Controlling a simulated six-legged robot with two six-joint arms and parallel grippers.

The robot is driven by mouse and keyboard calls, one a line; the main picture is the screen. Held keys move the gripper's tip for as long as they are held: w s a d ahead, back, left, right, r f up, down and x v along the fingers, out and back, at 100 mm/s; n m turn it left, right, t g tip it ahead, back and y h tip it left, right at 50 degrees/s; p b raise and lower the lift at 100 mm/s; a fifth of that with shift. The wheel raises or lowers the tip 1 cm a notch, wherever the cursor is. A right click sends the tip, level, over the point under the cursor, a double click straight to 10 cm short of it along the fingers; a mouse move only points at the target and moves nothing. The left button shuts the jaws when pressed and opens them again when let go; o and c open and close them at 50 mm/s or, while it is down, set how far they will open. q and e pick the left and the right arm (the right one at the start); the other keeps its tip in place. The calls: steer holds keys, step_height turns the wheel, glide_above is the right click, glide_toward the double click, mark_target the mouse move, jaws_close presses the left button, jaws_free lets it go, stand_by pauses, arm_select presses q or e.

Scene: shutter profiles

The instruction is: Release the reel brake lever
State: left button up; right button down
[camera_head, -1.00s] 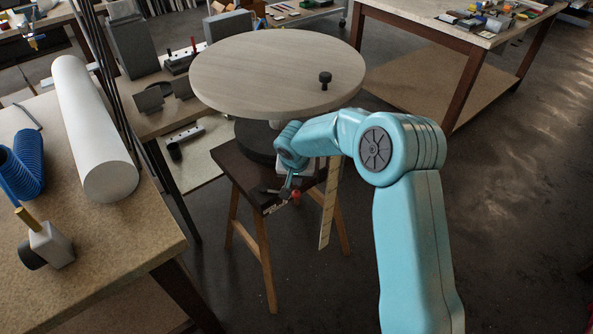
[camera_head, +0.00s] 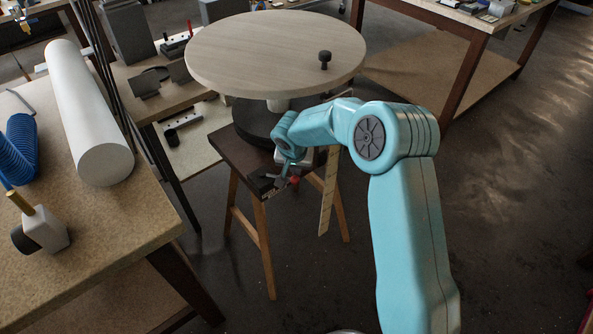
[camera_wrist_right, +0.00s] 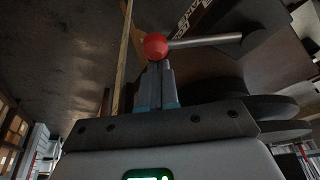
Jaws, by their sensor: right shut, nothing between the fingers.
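The reel is a round pale wooden disc (camera_head: 250,50) with a black knob (camera_head: 324,58) on top, above a dark stool (camera_head: 228,150). The brake lever has a red ball end (camera_head: 294,181) and shows low at the stool's front edge. In the right wrist view the red ball (camera_wrist_right: 155,46) ends a grey rod (camera_wrist_right: 205,41) running right to a dark pivot. My right gripper (camera_wrist_right: 159,66) is shut and empty, its fingertips right at the ball; whether they touch it I cannot tell. In the head view my right wrist (camera_head: 285,135) partly hides this spot. My left gripper is out of view.
A workbench (camera_head: 110,235) at left holds a white roll (camera_head: 88,115), a blue hose (camera_head: 22,150) and a small block with a yellow rod (camera_head: 42,225). A yellowish strip (camera_head: 328,190) hangs by the stool.

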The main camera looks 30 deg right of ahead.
steer(key=s+a+m+g+h+b, duration=0.1)
steer(key=s+a+m+g+b, duration=0.1)
steer(key=s+a+m+b, duration=0.2)
steer(key=shift+a+m+g+b, duration=0.4)
steer(key=shift+a+m+b, duration=1.85)
steer(key=shift+b, duration=1.8)
steer(key=shift+d+f+m, duration=0.1)
steer(key=shift+d+m, duration=0.1)
steer(key=shift+m, duration=0.15)
